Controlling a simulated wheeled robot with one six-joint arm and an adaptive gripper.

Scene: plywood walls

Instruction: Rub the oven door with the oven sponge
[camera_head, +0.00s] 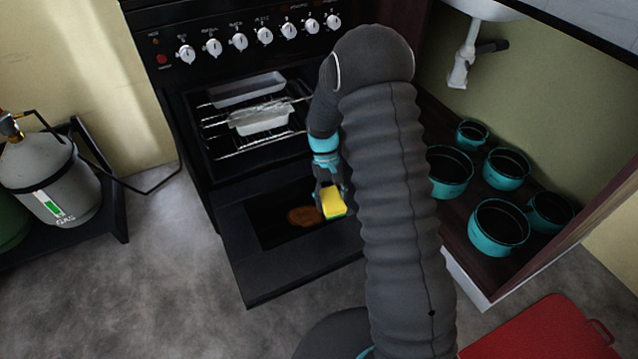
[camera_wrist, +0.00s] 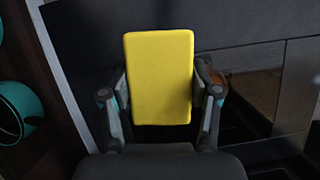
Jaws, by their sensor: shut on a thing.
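The yellow sponge (camera_head: 333,202) is held in my gripper (camera_head: 331,187), above the opened oven door (camera_head: 265,278). In the wrist view the sponge (camera_wrist: 160,78) sits upright between the two fingers of my gripper (camera_wrist: 160,95), with a finger against each side. The oven door is folded down and lies flat, with a dark glass pane in its middle. A brown stain (camera_head: 304,216) shows on the pane, just left of the sponge. In the wrist view the stain (camera_wrist: 216,80) is partly hidden behind the right finger. I cannot tell whether the sponge touches the door.
Oven racks hold pale trays (camera_head: 262,118) inside the open oven. Several teal pots (camera_head: 499,228) stand in the cabinet at right. A gas bottle (camera_head: 52,180) stands at left, and a red board (camera_head: 545,335) lies at lower right. Grey floor left of the door is clear.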

